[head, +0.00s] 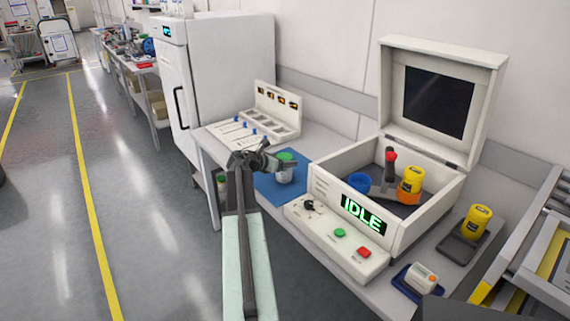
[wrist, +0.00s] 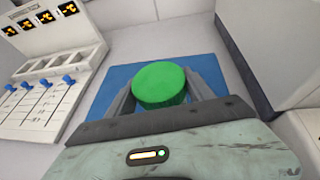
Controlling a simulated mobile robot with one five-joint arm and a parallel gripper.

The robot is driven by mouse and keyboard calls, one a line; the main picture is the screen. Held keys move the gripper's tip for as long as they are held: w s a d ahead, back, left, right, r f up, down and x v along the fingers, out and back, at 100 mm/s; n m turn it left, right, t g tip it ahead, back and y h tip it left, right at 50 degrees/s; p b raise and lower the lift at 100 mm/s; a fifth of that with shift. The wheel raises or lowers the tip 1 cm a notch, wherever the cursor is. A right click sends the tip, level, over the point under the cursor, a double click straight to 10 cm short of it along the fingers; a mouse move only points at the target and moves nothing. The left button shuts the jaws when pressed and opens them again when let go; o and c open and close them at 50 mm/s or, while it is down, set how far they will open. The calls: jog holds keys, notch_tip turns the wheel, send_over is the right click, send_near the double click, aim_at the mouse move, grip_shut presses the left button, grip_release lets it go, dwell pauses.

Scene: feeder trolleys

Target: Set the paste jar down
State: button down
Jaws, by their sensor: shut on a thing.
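The paste jar (head: 285,170) is white with a green lid and stands upright over the blue mat (head: 266,189). In the wrist view its green lid (wrist: 160,83) sits between the two fingers. My gripper (head: 283,165) is shut on the jar, and it also shows in the wrist view (wrist: 163,95). The mat shows around the jar in the wrist view (wrist: 113,83). The jar's base is partly hidden, so I cannot tell whether it touches the mat.
Left of the mat is a rack (head: 274,115) with small displays and blue-knobbed sliders. Right of it stands an open-lidded machine (head: 403,232) showing IDLE, with a blue cup, a yellow jar and a dark red-topped item inside. Another yellow jar (head: 477,221) stands farther right. A white fridge (head: 215,75) is behind.

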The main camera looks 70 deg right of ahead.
jog(key=shift+f, duration=0.1)
jog(key=shift+c, duration=1.9)
grip_release()
jog(key=shift+r, duration=0.25)
jog(key=p+v, duration=0.4)
jog(key=v, duration=0.8)
jog(key=shift+p, duration=0.3)
jog(key=shift+s, duration=0.1)
